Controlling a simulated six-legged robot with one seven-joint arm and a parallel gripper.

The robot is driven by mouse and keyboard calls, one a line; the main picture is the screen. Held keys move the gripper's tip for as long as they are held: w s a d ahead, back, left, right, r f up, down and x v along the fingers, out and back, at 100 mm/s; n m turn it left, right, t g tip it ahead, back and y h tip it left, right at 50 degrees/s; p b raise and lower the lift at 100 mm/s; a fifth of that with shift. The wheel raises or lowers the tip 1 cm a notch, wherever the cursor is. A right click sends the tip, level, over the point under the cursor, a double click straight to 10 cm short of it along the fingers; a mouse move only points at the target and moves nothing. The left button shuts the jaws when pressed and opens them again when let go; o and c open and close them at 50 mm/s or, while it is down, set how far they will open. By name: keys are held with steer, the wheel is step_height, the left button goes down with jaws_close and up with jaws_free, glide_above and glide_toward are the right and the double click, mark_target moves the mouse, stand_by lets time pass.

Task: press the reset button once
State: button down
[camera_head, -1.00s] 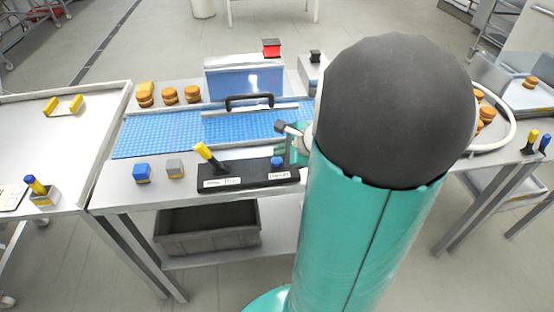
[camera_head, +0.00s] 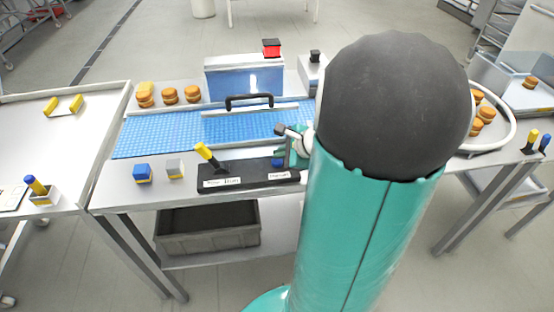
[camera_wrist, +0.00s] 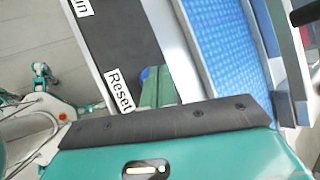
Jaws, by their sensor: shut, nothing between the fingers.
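The black control panel (camera_head: 236,179) lies at the front edge of the middle table, with a yellow-handled lever (camera_head: 205,151) on its left part. The blue button (camera_wrist: 147,74) is at the panel's other end, next to the label "Reset" (camera_wrist: 119,91) in the wrist view. My gripper (camera_wrist: 158,84) has its green fingers together over the button and hides most of it. In the head view my gripper (camera_head: 281,156) is at the panel's right end, mostly behind my arm. I cannot tell whether the fingertips touch the button.
Behind the panel is a blue conveyor belt (camera_head: 160,133) with a black handle (camera_head: 249,100) over it. A blue block (camera_head: 142,173) and a grey block (camera_head: 175,168) stand left of the panel. A grey bin (camera_head: 208,240) sits below.

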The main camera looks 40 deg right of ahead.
mark_target(280, 162)
steer(key=shift+f, duration=0.5)
stand_by(0.5)
stand_by(0.3)
steer(key=shift+r, duration=0.95)
steer(key=shift+r, duration=2.5)
